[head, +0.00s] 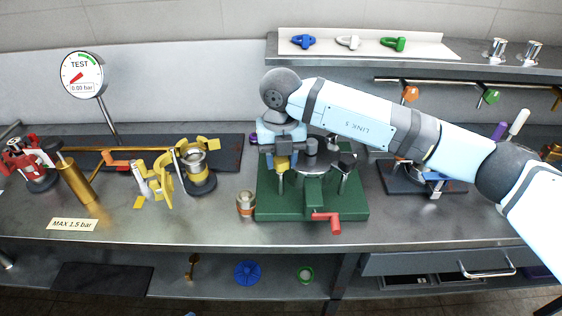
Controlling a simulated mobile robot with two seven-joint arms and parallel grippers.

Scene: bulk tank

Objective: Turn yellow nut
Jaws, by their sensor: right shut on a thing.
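My right arm comes in from the right over the bench. Its gripper (281,155) points down above the left part of a green fixture plate (338,208). The gripper is shut on the yellow nut (283,162), which sits on top of a post standing on that plate. Only part of the nut shows; the fingers hide the rest. My left gripper is not in view.
A red crank handle (327,222) sticks out at the plate's front. A small metal cup (245,204) stands close to its left. Yellow clamp parts (163,183), a brass cylinder (76,182) and a gauge (82,74) are further left. The bench front is mostly clear.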

